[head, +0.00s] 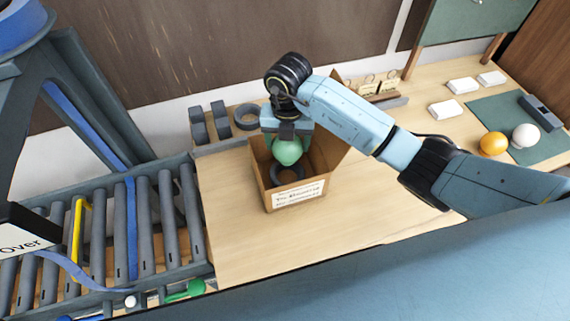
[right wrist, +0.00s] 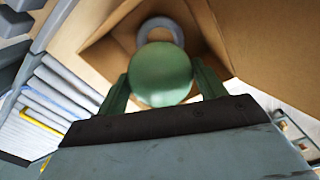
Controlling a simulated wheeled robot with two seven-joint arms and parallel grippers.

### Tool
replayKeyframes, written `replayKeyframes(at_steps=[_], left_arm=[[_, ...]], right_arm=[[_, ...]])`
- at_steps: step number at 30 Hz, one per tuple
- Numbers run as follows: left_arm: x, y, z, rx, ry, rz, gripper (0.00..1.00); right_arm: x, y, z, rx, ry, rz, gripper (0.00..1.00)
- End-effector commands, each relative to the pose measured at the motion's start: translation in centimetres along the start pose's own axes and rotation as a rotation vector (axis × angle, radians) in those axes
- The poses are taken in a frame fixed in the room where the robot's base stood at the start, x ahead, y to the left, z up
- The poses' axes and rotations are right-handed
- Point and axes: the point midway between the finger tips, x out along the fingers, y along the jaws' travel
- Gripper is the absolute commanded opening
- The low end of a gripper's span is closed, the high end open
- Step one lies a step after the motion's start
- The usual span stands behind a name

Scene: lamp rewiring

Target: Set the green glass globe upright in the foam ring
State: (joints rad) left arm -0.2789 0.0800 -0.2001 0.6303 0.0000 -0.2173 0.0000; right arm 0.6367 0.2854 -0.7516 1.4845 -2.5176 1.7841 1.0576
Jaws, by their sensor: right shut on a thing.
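The green glass globe (head: 287,152) is held by my right gripper (head: 289,135), which points down over an open cardboard box (head: 285,197). In the right wrist view the globe (right wrist: 160,75) sits between the two green fingers of the gripper (right wrist: 163,90). A dark foam ring (head: 274,174) lies inside the box, below the globe. The ring also shows in the right wrist view (right wrist: 146,29), partly hidden behind the globe. The globe appears above the ring, but I cannot tell the exact gap. My left gripper is not in view.
Another dark ring (head: 246,117) and grey blocks (head: 209,122) stand behind the box. A roller conveyor (head: 120,230) lies to the left. An orange ball (head: 493,144) and a white ball (head: 525,135) rest on a green mat at right. The table in front of the box is clear.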

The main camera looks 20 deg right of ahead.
Motion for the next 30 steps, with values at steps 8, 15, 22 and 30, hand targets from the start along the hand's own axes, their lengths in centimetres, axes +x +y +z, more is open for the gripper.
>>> replayKeyframes(at_steps=[8,15,22,30], left_arm=[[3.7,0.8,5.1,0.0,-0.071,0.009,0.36],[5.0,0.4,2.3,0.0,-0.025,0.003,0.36],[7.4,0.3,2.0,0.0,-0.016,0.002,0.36],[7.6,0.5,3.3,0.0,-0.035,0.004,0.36]], right_arm=[[4.7,0.1,-0.1,-0.001,0.002,0.001,0.47],[5.9,0.0,0.0,-0.001,0.0,0.001,0.47],[8.6,0.0,-0.1,-0.001,0.002,0.001,0.47],[8.9,0.0,0.0,-0.002,0.0,0.001,0.47]])
